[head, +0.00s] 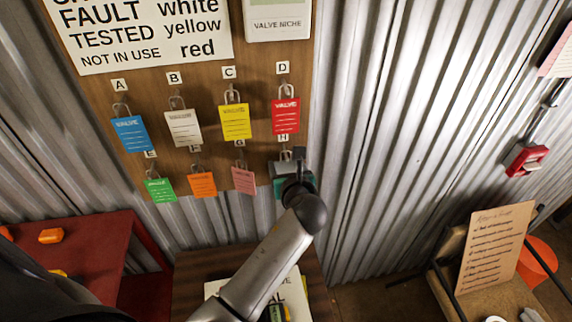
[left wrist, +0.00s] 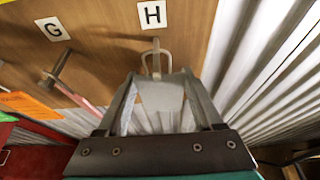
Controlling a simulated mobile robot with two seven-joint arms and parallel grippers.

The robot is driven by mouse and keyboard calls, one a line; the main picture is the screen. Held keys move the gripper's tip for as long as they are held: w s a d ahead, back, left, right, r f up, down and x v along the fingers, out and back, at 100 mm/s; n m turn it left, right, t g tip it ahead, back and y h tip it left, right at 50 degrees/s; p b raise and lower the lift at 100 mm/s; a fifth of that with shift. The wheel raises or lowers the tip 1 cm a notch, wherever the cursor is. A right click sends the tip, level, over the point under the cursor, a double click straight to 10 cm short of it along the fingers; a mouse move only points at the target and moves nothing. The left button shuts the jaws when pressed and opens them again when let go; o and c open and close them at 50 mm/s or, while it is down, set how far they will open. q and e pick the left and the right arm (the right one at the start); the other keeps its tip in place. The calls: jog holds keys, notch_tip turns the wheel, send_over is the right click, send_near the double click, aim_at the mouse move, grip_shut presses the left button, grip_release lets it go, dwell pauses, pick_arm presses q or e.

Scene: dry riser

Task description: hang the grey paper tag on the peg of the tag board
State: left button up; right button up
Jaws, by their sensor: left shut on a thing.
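The tag board (head: 250,60) is brown wood, with lettered pegs in two rows. My left gripper (head: 292,172) is at its lower right, under the red tag at D. In the left wrist view my left gripper (left wrist: 160,98) is shut on the pale grey paper tag (left wrist: 160,92), whose wire loop (left wrist: 144,64) points up at the board. The peg under letter H (left wrist: 156,48) lies within the loop's outline. I cannot tell whether the peg passes through the loop. In the head view my gripper hides most of the tag. My right gripper is not in view.
Blue (head: 130,134), white (head: 183,127), yellow (head: 235,121) and red (head: 285,116) tags hang in the upper row. Green (head: 160,190), orange (head: 203,184) and pink (head: 243,180) tags hang below. A red table (head: 75,255) stands at left; corrugated wall (head: 370,130) is right.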

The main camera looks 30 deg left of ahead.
pick_arm(q)
jog(key=o, duration=1.5)
jog(key=shift+c, duration=0.2)
